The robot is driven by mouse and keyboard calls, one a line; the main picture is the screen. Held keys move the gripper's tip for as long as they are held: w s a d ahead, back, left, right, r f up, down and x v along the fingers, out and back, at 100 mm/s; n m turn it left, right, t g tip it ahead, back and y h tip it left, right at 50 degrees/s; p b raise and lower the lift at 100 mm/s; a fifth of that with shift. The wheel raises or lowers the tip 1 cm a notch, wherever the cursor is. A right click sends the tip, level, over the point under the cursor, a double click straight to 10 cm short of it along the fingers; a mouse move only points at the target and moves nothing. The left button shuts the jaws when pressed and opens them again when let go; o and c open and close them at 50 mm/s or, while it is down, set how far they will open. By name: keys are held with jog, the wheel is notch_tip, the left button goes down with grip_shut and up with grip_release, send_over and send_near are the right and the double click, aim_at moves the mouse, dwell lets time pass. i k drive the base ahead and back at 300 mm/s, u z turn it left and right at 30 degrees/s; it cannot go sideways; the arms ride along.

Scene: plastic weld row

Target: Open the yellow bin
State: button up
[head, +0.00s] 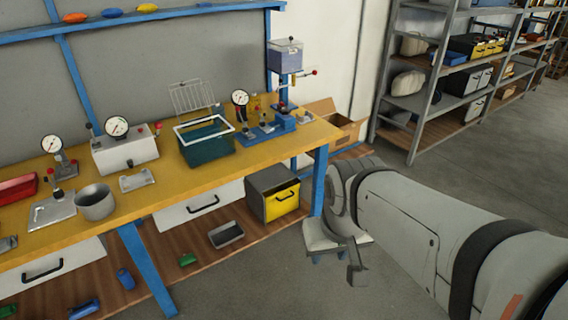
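The yellow bin (281,204) is a grey box with a yellow front and a black handle. It sits under the right end of the workbench, on the brown lower shelf. Its front looks closed against the box. My gripper (343,262) is at the end of my arm, low and to the right of the bin, apart from it. It is seen from behind and above, partly merged with pale parts near the floor, so its finger gap is unclear. I see nothing clearly held in it.
A blue bench leg (320,180) stands just right of the bin. White drawers (202,204) with black handles are left of it. A grey tray (226,234) lies on the lower shelf. A cardboard box (340,128) and metal shelving (420,100) stand behind. Floor in front is clear.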

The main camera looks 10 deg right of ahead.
aim_at(278, 197)
jog(key=z, duration=0.1)
jog(key=k, duration=0.5)
jog(key=z, duration=0.55)
jog(key=i, duration=1.6)
jog(key=u, duration=0.35)
